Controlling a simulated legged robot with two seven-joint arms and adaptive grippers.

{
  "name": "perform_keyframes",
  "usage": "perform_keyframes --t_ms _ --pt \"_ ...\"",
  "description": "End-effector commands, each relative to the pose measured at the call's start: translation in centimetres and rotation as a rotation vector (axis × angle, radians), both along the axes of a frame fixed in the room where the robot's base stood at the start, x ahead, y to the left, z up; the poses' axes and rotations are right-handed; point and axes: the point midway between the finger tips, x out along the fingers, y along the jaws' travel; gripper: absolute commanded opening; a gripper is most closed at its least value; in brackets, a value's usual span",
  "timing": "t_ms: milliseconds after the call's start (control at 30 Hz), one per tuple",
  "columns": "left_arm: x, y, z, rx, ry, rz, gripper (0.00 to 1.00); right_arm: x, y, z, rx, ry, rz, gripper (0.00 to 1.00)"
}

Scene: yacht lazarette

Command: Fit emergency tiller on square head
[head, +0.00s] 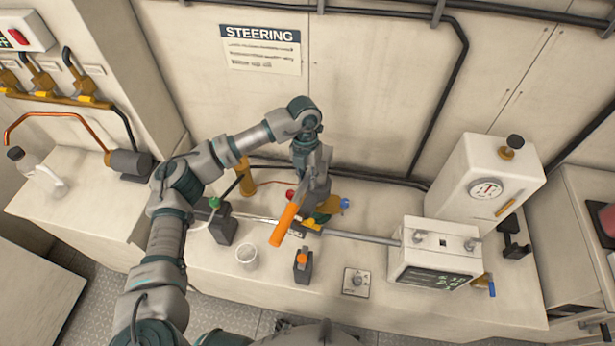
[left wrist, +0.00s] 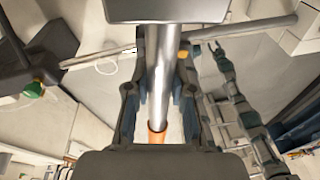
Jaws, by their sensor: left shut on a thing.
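The emergency tiller is a grey metal bar with an orange grip (head: 285,225). In the left wrist view its bar (left wrist: 160,75) runs between my fingers, with the orange end (left wrist: 157,134) low in the picture and a grey block (left wrist: 165,10) at the top. My left gripper (head: 310,200) is shut on the bar above the bench, over a long horizontal rod (head: 360,237). A square plate with a small metal fitting (head: 357,282) lies on the bench to the right; I cannot tell if it is the square head. The tiller's far end is hidden in the head view.
A white control box (head: 430,260) and a white gauge housing (head: 487,185) stand at the right. The front bench edge is mostly clear.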

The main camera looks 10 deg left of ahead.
Motion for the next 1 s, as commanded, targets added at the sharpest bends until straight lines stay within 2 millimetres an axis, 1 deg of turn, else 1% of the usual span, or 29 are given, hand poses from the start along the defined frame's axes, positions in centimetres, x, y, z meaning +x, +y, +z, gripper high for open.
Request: perform_keyframes --t_ms 500,867,900,1000 --pt "0.02 -0.02 -0.93 -0.002 -0.002 -0.001 0.00 -0.08 -0.03 -0.64 0.000 0.001 0.000 0.40" --pt "0.02 -0.02 -0.92 -0.001 -0.002 0.000 0.00 -0.07 -0.04 -0.63 0.000 0.001 0.000 0.40" --pt "0.04 -0.02 -0.91 -0.001 -0.002 0.000 0.30 -0.07 -0.04 -0.63 0.000 0.001 0.000 0.40" --pt "0.03 -0.02 -0.94 -0.001 -0.002 0.000 0.52 -0.06 -0.03 -0.63 0.000 0.001 0.000 0.40"
